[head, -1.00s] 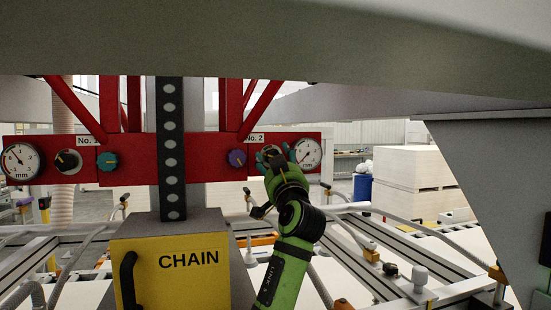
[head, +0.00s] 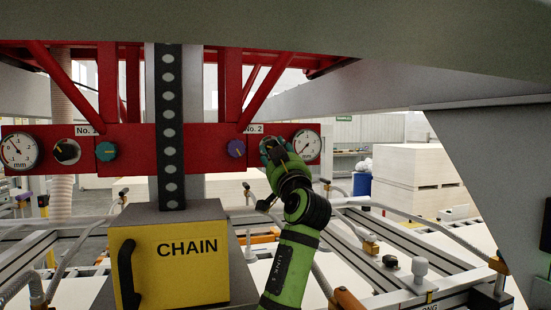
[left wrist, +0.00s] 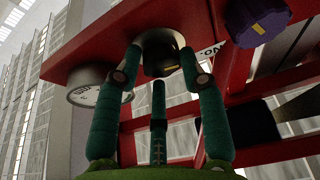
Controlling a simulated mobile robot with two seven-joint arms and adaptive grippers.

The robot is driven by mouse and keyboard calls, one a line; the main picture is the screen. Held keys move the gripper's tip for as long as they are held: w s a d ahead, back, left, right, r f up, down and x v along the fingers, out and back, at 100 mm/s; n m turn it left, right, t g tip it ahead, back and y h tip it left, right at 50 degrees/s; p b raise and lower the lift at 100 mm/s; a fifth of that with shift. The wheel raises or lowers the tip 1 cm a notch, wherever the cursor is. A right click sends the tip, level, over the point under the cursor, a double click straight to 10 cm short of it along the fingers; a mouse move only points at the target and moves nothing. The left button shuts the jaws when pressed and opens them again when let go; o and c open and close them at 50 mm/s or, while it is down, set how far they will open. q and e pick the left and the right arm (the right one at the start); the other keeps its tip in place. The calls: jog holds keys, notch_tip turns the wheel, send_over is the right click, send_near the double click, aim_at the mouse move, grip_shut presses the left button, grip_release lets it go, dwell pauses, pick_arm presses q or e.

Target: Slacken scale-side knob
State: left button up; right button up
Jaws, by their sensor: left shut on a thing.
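The red No. 2 panel (head: 205,160) carries a purple knob (head: 236,148), a dark knob and a round white scale (head: 306,145) at its right end. My left gripper (head: 272,150) is at the dark knob beside the scale and hides most of it in the head view. In the left wrist view, the dark knob (left wrist: 160,66) with a pale mark sits between the green fingertips of my left gripper (left wrist: 160,62), which is shut on it. The purple knob (left wrist: 257,20) and the scale (left wrist: 98,93) stand clear on either side. My right gripper is out of view.
The No. 1 panel at left has a scale (head: 20,152), a black knob (head: 67,151) and a teal knob (head: 106,151). A yellow CHAIN box (head: 180,285) stands in front of the middle. Rails and hoses lie below; stacked boards (head: 415,180) stand behind.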

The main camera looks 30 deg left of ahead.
pick_arm(q)
jog(key=n+b, duration=0.1)
jog(key=n+g+y, duration=0.1)
jog(key=n, duration=0.1)
jog(key=n+g+b, duration=0.1)
jog(key=n, duration=0.1)
jog(key=shift+d+r+y+b, duration=0.1)
jog(key=shift+r+y+b, duration=0.2)
jog(key=shift+r, duration=0.05)
jog(key=shift+r+n+g+y, duration=0.1)
jog(key=shift+n+g+y, duration=0.2)
jog(key=shift+n+g, duration=0.8)
jog(key=shift+n, duration=0.6)
jog(key=o, duration=1.1)
jog(key=shift+t, duration=0.4)
